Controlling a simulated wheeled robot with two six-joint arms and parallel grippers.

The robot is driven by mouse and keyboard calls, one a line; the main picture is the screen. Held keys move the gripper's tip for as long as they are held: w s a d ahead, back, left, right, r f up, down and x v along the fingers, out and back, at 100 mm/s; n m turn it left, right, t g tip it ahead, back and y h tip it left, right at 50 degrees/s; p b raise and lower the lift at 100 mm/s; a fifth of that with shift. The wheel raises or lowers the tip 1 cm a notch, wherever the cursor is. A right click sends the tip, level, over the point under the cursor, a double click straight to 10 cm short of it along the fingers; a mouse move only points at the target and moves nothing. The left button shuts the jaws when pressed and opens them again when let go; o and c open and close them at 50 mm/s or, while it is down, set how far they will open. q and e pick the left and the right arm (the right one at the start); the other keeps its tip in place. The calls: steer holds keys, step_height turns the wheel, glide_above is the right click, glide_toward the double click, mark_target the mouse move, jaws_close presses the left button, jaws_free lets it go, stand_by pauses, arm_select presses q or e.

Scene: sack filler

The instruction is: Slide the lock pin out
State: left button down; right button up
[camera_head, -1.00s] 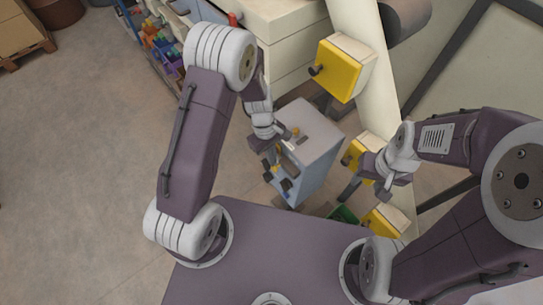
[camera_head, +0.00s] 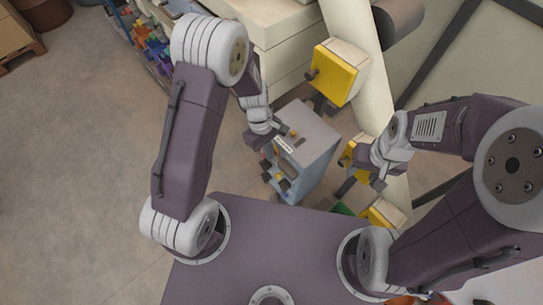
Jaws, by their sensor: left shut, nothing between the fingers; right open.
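A grey-blue box (camera_head: 318,142) stands on the floor ahead of my base. A small orange-brown knob (camera_head: 294,133) sits on its top, and small yellow-and-dark parts (camera_head: 283,184) show on its open front. I cannot tell which small part is the lock pin. My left gripper (camera_head: 263,146) is shut and empty beside the box's upper left edge; whether it touches the box is unclear. My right gripper (camera_head: 367,172) is open and empty, to the right of the box, in front of a yellow block on the pale post.
A pale slanted post (camera_head: 352,25) carries an upper yellow box (camera_head: 338,72) with a dark knob, and a lower yellow block (camera_head: 382,216). A pale cabinet (camera_head: 280,22) stands behind. Shelves with colourful items (camera_head: 150,42) are at upper left. The floor at left is clear.

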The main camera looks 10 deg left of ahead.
arm_select(q)
steer(key=s+v, duration=0.1)
steer(key=v, duration=0.6)
steer(key=shift+w+r, duration=0.3)
steer(key=shift+r, duration=0.15)
arm_select(e)
steer(key=shift+s+d+r, duration=0.15)
steer(key=shift+s+r, duration=0.1)
arm_select(q)
steer(key=shift+s+d, duration=0.1)
steer(key=shift+d, duration=0.05)
arm_select(e)
steer(key=shift+s+d, duration=0.1)
